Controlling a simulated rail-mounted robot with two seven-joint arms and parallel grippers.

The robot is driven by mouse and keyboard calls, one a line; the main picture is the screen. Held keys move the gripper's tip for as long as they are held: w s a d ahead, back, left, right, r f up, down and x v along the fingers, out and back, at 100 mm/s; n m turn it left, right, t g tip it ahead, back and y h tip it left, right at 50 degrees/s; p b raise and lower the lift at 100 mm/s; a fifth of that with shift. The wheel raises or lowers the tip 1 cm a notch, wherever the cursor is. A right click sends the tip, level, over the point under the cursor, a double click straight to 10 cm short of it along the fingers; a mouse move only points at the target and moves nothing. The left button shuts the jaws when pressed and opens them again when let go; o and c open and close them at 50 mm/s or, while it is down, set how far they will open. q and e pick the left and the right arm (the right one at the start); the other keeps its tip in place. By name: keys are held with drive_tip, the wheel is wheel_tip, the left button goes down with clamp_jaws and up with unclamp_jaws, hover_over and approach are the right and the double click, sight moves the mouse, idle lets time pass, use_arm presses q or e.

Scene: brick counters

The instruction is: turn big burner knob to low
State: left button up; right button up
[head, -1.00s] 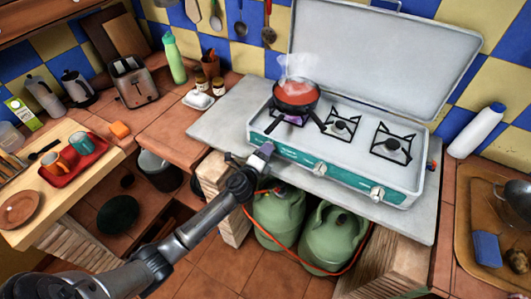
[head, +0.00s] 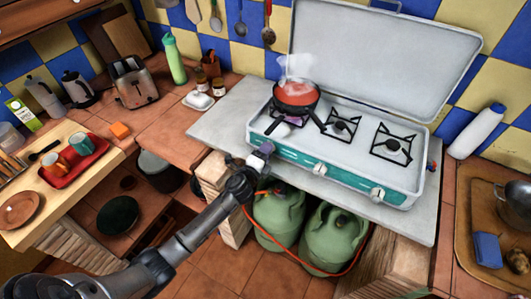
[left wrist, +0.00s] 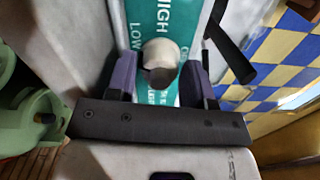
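My left gripper (head: 264,150) is at the left end of the teal front panel (head: 345,184) of the gas stove. In the left wrist view its two purple fingers (left wrist: 160,80) stand apart on either side of a pale round knob (left wrist: 161,58). Gaps seem to show between knob and fingers. The teal panel (left wrist: 165,20) reads HIGH above and LOW at the left of this knob; its setting cannot be told. In the head view the gripper hides this knob. Two other white knobs, a middle one (head: 319,169) and a right one (head: 377,194), are clear. My right gripper is not in view.
A steaming pan (head: 297,93) with red contents stands on the left burner, its handle reaching towards the front. The open lid (head: 385,60) rises behind the burners. Green gas bottles (head: 328,237) and an orange hose (head: 355,258) are below the counter.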

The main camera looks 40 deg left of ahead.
use_arm(q)
drive_tip(key=shift+o, duration=1.3)
